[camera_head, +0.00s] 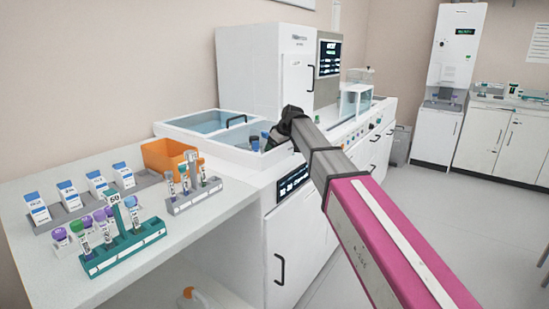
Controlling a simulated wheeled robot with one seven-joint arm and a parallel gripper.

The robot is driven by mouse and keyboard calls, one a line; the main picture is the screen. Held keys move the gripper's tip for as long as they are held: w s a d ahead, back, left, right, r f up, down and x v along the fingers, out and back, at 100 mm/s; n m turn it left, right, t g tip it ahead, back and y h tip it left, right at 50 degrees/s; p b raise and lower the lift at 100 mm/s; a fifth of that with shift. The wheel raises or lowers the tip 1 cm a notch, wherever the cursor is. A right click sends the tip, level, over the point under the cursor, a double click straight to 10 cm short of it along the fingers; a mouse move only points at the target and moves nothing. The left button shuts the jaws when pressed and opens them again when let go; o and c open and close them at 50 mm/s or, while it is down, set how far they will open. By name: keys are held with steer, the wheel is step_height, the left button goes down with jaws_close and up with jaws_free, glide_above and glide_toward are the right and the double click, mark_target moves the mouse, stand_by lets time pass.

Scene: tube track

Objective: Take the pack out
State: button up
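My arm reaches from the lower right to the open-topped white machine (222,152). My gripper (276,138) is the dark end of it, over the right part of the machine's opening. Its fingers are small and dark, so I cannot tell if they are open or shut. Blue-topped items (255,143) show in the opening just left of my gripper. They may be the pack, but I cannot tell whether they touch the gripper. My arm hides part of the opening. A blue-tinted lid with a dark handle (236,121) lies at the machine's back.
On the left bench stand a green tube rack (125,248), a grey rack (195,199), several white blue-topped boxes (67,195) and an orange bin (168,156). A tall white cabinet (262,68) rises behind the machine. The floor (465,215) at right is clear.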

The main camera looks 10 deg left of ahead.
steer(key=c, duration=1.1)
steer(key=shift+c, duration=0.2)
